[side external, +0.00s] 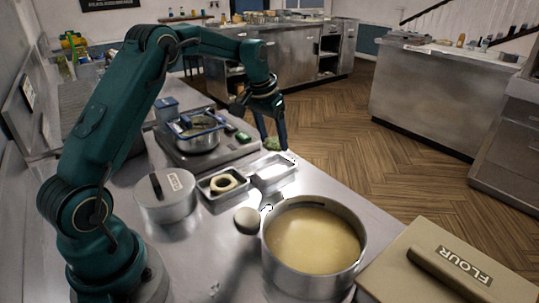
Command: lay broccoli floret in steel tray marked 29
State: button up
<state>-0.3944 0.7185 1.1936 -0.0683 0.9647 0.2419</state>
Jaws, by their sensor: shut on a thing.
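My gripper (273,141) is shut on a green broccoli floret (273,145), which sits between its dark fingertips. The floret appears to be above the far end of an empty-looking steel tray (258,176); the exact height is hard to judge. A second steel tray (207,194) beside it on the left holds a pale ring-shaped piece (223,183). I cannot read a number 29 on either tray.
A large pot of yellowish liquid (313,240) stands in front of the trays, with a round pale-headed utensil (247,220) beside it. A labelled lidded pot (166,198) is at left. A blue-handled pan (197,140) sits behind. A FLOUR box (420,265) is front right.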

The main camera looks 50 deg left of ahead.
jog(key=shift+s+a+f, duration=0.1)
jog(key=shift+a+f, duration=0.15)
jog(key=shift+f, duration=2.25)
jog(key=o, duration=1)
jog(key=shift+r, duration=3.5)
